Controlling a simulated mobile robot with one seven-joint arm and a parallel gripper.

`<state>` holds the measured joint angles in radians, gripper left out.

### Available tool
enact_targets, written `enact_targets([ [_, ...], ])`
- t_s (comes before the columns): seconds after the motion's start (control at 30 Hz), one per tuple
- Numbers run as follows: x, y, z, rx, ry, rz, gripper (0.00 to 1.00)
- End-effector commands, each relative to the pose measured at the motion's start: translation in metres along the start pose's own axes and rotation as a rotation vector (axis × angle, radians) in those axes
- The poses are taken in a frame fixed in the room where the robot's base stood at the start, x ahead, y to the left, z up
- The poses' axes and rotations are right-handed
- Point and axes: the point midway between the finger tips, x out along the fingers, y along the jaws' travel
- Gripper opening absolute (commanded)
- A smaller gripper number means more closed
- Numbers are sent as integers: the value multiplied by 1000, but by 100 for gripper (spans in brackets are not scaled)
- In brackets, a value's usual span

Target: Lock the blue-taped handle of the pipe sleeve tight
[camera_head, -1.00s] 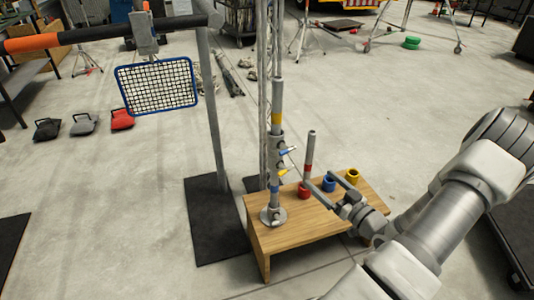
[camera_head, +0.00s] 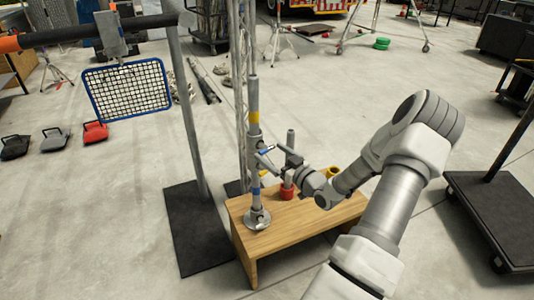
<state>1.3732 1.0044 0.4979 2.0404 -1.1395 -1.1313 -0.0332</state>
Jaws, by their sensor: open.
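An upright grey pipe (camera_head: 253,95) with a yellow band stands on a round metal base on the wooden bench. The grey pipe sleeve (camera_head: 253,143) surrounds it at mid-height. The blue-taped handle (camera_head: 265,151) sticks out from the sleeve's right side, partly covered by my gripper. A yellow-taped handle (camera_head: 263,173) shows below it. My gripper (camera_head: 264,159) is open beside the sleeve, its fingertips at the blue-taped handle. I cannot tell whether they touch it.
The wooden bench (camera_head: 270,232) also bears a red cup (camera_head: 287,191), with a short pipe (camera_head: 291,140) rising behind my gripper, and a yellow cup (camera_head: 333,171). A grey post (camera_head: 189,120) on a black mat (camera_head: 194,235) stands left. A dark cart (camera_head: 495,210) stands right.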

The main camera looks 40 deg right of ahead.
Motion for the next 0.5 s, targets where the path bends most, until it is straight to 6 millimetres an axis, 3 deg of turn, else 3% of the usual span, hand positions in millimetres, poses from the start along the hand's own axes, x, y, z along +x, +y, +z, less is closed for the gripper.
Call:
enact_targets([
  [0.2,24,0,1,0,0,-2,100],
  [0.5,28,0,0,0,-1,-1,100],
])
